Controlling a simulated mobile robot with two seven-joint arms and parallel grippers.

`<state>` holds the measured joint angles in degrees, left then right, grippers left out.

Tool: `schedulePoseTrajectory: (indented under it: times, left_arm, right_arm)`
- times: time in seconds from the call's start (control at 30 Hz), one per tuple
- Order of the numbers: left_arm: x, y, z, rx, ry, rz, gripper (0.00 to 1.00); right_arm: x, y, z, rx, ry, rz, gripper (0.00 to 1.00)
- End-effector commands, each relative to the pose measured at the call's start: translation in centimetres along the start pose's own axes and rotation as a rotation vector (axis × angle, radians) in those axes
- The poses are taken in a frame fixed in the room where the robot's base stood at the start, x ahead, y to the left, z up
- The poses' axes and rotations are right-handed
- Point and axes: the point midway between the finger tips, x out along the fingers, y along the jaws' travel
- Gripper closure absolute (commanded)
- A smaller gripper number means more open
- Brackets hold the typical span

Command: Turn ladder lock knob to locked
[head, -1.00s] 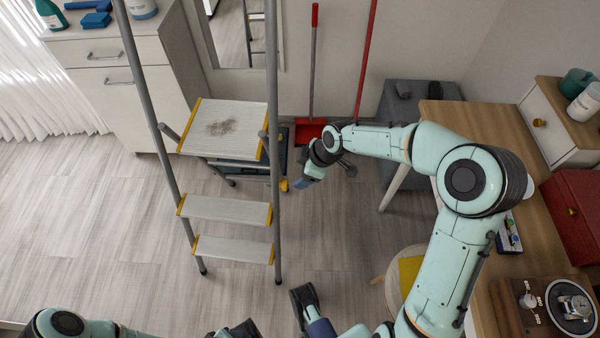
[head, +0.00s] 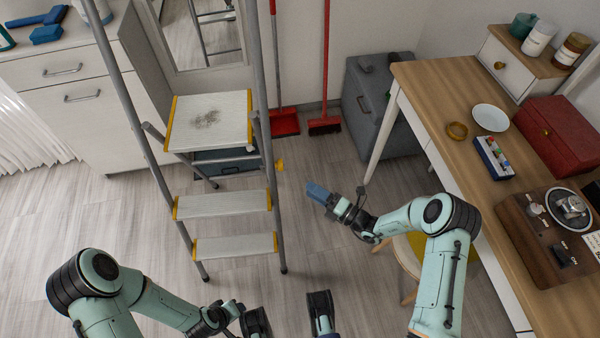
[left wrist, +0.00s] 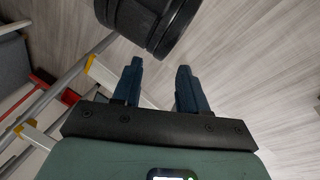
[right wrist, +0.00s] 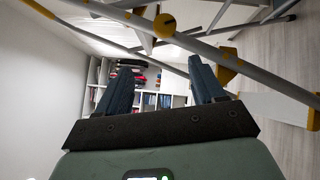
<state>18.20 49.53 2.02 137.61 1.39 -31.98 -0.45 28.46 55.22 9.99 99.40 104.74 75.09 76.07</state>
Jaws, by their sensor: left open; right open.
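The stepladder (head: 222,204) stands open, with grey rails and yellow-edged treads. Its small yellow knob (head: 280,165) sits on the right-hand rail, below the top platform. The knob also shows at the top of the right wrist view (right wrist: 165,25), ahead of the fingers. My right gripper (head: 316,191) is open and empty, just right of and below the knob in the head view, and not touching it. My left gripper (left wrist: 158,66) is open and empty, with floor and ladder parts beyond it. The knob's turn position is too small to read.
A wooden desk (head: 440,90) with a red box (head: 558,135) and a dark wood control panel (head: 552,238) stands at right. A stool (head: 409,254) is partly behind my right arm. A grey cabinet (head: 372,110) and red broom (head: 325,124) stand behind.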

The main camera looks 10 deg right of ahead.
Motion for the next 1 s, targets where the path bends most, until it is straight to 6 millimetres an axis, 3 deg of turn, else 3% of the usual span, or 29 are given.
schedulePoseTrajectory:
  times: [0.1,0.27,0.7,1.0]
  left_arm:
    - [0.1,0.0,-0.2,0.000,0.006,0.000,0.57]
    - [0.5,-0.1,-0.6,-0.001,0.017,-0.001,0.57]
    - [2.6,-1.1,-2.9,-0.009,0.084,-0.010,0.57]
    - [3.5,-2.1,-1.8,-0.020,0.047,-0.029,0.57]
  right_arm:
    - [-0.1,-1.0,0.5,0.100,-0.057,-0.003,0.32]
    - [1.3,-1.1,0.7,0.115,-0.065,-0.003,0.32]
    - [10.1,-1.2,1.2,0.110,-0.063,-0.003,0.32]
    - [13.0,-1.2,1.5,0.111,-0.065,-0.006,0.32]
